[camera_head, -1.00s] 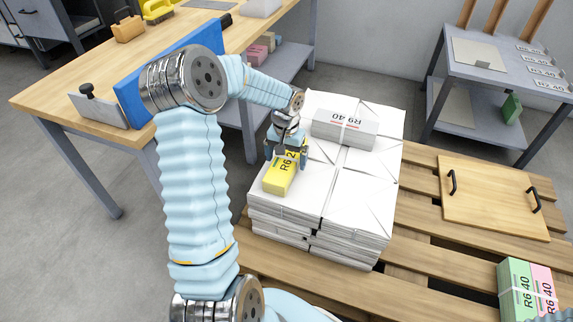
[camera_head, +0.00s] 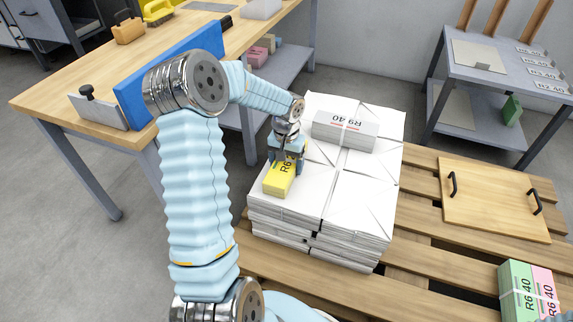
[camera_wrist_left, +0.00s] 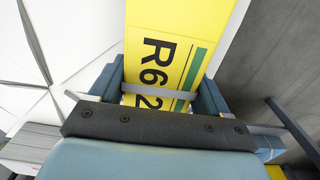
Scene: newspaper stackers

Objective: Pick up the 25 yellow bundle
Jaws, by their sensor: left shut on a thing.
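The yellow bundle (camera_head: 279,182) lies on the near left part of the white newspaper stack. Its top shows "R6" and part of a "2"; the rest of the print is hidden under my gripper. My left gripper (camera_head: 286,163) comes down over its far part and is shut on it. In the left wrist view the yellow bundle (camera_wrist_left: 165,35) shows "R6 2", a green stripe and a grey strap. The blue fingers of my left gripper (camera_wrist_left: 160,95) stand on both of its sides.
The stack stands on a wooden pallet (camera_head: 420,215). Green and pink bundles (camera_head: 527,290) sit at front right. A workbench (camera_head: 60,95) stands left, a grey shelf table (camera_head: 500,75) at back right.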

